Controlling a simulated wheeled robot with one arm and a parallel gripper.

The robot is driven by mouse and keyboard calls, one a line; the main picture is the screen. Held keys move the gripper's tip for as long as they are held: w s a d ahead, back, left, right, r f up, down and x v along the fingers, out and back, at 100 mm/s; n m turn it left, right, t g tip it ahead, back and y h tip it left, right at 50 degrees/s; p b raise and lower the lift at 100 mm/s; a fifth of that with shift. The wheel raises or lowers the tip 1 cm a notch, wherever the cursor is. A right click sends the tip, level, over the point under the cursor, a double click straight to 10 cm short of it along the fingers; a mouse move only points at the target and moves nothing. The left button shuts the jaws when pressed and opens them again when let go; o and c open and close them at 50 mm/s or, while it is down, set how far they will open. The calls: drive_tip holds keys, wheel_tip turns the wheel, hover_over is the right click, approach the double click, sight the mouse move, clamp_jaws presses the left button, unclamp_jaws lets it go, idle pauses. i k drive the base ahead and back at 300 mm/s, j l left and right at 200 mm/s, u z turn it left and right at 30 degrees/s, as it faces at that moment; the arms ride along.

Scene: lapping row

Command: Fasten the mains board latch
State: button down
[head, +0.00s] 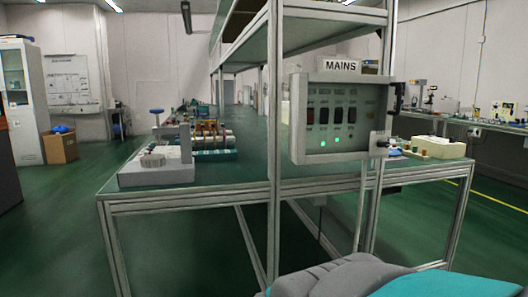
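The mains board (312,150) is a grey box with a dark windowed front, mounted at the frame's right side under a white "MAINS" sign (342,66). My gripper is not in view.
A metal-framed bench (190,198) with an upright post and overhead shelf stands in front. A grey machine (160,162) sits on its left side. A pale block (438,148) lies right of the board. Green floor is open at left and right.

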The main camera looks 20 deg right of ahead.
sight(381, 144)
drive_tip(key=z, duration=1.35)
